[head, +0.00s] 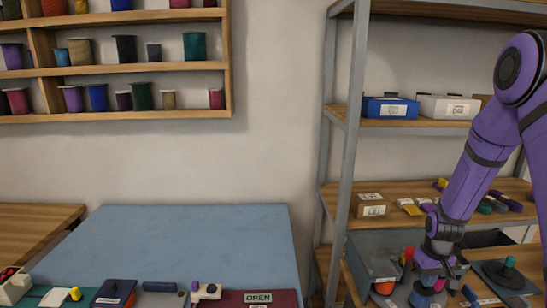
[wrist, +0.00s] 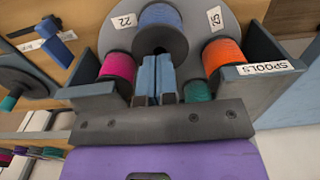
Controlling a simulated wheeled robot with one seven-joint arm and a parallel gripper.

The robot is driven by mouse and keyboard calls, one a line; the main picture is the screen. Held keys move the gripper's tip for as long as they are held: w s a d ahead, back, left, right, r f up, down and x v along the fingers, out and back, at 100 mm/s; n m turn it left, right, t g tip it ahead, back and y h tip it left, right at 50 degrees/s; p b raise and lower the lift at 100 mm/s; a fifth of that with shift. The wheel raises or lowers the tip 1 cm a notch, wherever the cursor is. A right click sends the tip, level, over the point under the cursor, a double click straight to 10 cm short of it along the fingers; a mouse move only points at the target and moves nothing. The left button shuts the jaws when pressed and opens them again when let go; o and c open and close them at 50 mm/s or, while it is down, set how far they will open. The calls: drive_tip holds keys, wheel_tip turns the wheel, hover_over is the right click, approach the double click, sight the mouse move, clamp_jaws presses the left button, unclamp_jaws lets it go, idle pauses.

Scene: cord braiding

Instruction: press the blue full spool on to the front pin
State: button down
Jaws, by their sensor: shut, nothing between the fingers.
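In the wrist view a blue spool (wrist: 161,16) stands on a round grey plate (wrist: 195,14) with white number tags. My gripper (wrist: 157,60) is shut and empty, its two pale blue fingers side by side just short of that spool. In the head view my gripper (head: 437,272) points down among the spools on the right-hand shelf unit. It partly hides the things there. I cannot make out the front pin; the spool's underside is hidden, so I cannot tell how it is seated.
A pink spool (wrist: 118,65), an orange spool (wrist: 222,52) and a teal spool (wrist: 198,91) stand close around my fingers. A grey wall labelled SPOOLS (wrist: 262,68) is beside them. The blue table (head: 190,240) is largely clear.

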drive_tip(key=shift+f, duration=0.8)
wheel_tip(320, 180, up, 8)
idle(1.3)
